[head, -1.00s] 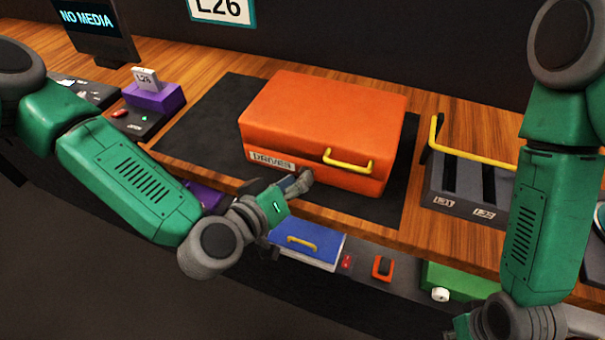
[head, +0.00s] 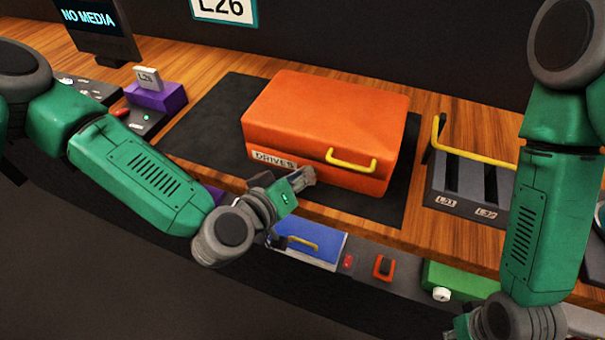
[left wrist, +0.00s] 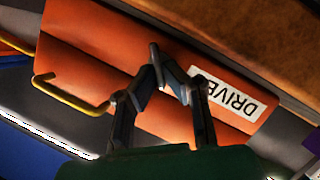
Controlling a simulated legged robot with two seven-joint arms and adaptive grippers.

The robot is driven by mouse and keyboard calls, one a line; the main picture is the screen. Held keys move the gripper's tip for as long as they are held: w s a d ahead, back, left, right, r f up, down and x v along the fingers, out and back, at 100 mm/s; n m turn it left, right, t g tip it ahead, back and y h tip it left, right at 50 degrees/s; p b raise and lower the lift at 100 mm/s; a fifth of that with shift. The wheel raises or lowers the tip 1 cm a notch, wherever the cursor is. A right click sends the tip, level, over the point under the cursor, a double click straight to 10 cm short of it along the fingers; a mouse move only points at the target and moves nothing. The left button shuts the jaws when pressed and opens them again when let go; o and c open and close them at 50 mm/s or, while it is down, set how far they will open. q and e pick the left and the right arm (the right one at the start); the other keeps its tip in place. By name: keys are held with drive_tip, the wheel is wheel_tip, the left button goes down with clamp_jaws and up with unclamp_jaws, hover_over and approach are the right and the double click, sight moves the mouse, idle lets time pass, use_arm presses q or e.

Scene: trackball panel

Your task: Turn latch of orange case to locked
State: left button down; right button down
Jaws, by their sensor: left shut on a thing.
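The orange case (head: 325,120) lies closed on a dark mat on the desk, with a yellow handle (head: 352,163) and a "DRIVES" label (head: 274,159) on its front. My left gripper (head: 307,178) is at the case's front face, between label and handle. In the left wrist view its fingertips (left wrist: 169,80) close together against the orange front (left wrist: 100,55), around a small grey piece that seems to be the latch. The fingers mostly hide the latch, so its angle cannot be read. My right gripper (head: 462,326) shows only partly at the bottom edge; its fingers are not clear.
A blue case (head: 312,240) and a green case (head: 462,282) sit on the lower shelf. A dark rack (head: 465,185) with a yellow bar stands right of the mat. A purple block (head: 160,97) and a screen (head: 98,30) stand at the left.

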use_arm(q)
drive_tip(key=f+n+h+b, duration=0.1)
drive_tip(key=n+b, duration=0.1)
drive_tip(key=b, duration=0.1)
drive_tip(key=shift+a, duration=0.15)
drive_tip(key=shift+a+f+n+t+h+b, duration=0.15)
drive_tip(key=shift+n+h+b, duration=0.25)
drive_tip(key=shift+n+b, duration=0.6)
drive_tip(key=shift+d+n+t+h+b, duration=0.15)
drive_tip(key=shift+n+h+b, duration=0.35)
drive_tip(key=shift+b, duration=0.75)
drive_tip(key=shift+a, duration=0.1)
drive_tip(key=c, duration=1.7)
unclamp_jaws()
drive_tip(key=shift+s, duration=0.1)
drive_tip(key=v, duration=0.7)
drive_tip(key=shift+a+r, duration=0.2)
drive_tip(key=shift+r, duration=0.05)
